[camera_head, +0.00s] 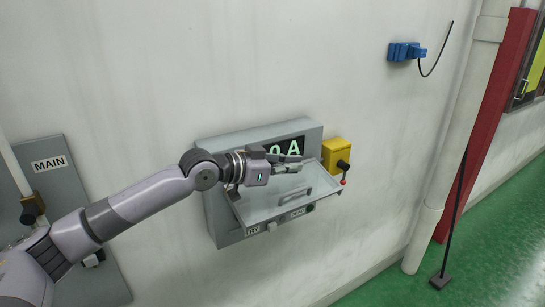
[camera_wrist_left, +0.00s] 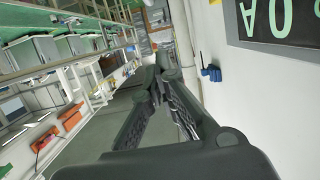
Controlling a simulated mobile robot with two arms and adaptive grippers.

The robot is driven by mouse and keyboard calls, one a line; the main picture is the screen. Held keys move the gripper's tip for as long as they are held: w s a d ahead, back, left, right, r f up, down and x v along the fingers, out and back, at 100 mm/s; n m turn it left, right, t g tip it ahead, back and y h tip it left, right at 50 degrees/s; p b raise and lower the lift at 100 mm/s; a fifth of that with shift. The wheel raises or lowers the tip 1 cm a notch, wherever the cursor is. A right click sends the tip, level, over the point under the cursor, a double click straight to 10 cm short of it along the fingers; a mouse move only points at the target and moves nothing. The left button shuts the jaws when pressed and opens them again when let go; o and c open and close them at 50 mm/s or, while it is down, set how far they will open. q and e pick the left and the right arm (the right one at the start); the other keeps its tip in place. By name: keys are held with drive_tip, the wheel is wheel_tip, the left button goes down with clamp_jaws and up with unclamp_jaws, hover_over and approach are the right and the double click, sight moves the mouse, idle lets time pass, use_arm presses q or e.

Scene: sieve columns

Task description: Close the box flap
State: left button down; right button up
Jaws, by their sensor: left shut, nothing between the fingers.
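A grey box (camera_head: 222,215) is mounted on the white wall in the middle of the head view. Its pale flap (camera_head: 262,208) is open and sticks out from the front, with a small handle (camera_head: 294,197) on it. My left gripper (camera_head: 298,164) is over the flap, in front of the dark display (camera_head: 293,147), and hides part of both. Its fingers also fill the middle of the left wrist view (camera_wrist_left: 158,78), where they come together at the tips with nothing between them. I cannot tell whether the gripper touches the flap. My right gripper is not in view.
A yellow box with a lever (camera_head: 335,153) is fixed right of the grey box. A MAIN panel (camera_head: 70,185) is on the wall at the left. A blue socket (camera_head: 404,51) with a cable and a pipe (camera_head: 450,150) are further right. Green floor (camera_head: 500,240) lies beyond.

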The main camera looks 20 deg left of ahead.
sight(292, 192)
use_arm(q)
drive_tip(key=f, duration=0.1)
drive_tip(key=f+p, duration=0.1)
drive_tip(key=f, duration=0.1)
drive_tip(key=shift+w+d+f, duration=0.1)
drive_tip(key=shift+w+f, duration=0.05)
drive_tip(key=shift+w, duration=0.05)
drive_tip(key=shift+s+f, duration=0.1)
drive_tip(key=shift+f, duration=0.3)
drive_tip(key=shift+f, duration=0.15)
